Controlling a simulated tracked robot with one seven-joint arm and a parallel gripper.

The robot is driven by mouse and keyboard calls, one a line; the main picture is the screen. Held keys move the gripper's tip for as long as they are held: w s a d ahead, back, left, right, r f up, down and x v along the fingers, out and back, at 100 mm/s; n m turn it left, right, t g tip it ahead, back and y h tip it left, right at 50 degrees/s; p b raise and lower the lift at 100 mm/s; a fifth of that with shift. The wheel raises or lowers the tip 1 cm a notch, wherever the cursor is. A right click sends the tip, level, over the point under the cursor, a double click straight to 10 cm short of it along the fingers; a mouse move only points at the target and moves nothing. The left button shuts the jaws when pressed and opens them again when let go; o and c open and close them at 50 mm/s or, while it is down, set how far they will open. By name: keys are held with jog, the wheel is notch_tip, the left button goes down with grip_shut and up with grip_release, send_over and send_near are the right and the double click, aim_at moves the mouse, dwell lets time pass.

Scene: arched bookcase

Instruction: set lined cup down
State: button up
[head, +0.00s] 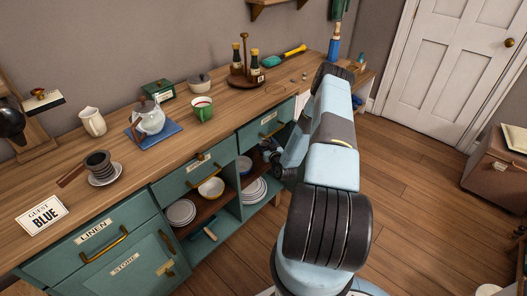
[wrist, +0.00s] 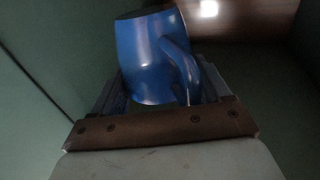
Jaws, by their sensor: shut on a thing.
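My gripper (wrist: 155,100) is shut on a blue cup (wrist: 148,58) with a curved handle on its right side in the wrist view. The cup's inside does not show clearly, so I cannot tell whether it is lined. In the head view my gripper (head: 270,152) reaches into the open shelf compartment of the teal cabinet, and the fingertips are small and dark. Whether the held cup touches the shelf cannot be told.
Green walls stand close on both sides in the wrist view.

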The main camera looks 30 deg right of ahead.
aim_at(264, 145)
jog(key=w+f, duration=0.1)
jog(key=f, duration=0.1)
jog(key=w+d+f, duration=0.1)
jog(key=w+f, duration=0.1)
jog(key=shift+w+d+f, duration=0.15)
jog(key=shift+d, duration=0.05)
jog(key=shift+f, duration=1.5)
jog(key=o, duration=1.1)
jog(key=shift+f, duration=0.1)
jog(key=s, duration=1.2)
jog(key=shift+a, duration=0.25)
jog(key=shift+s, duration=0.1)
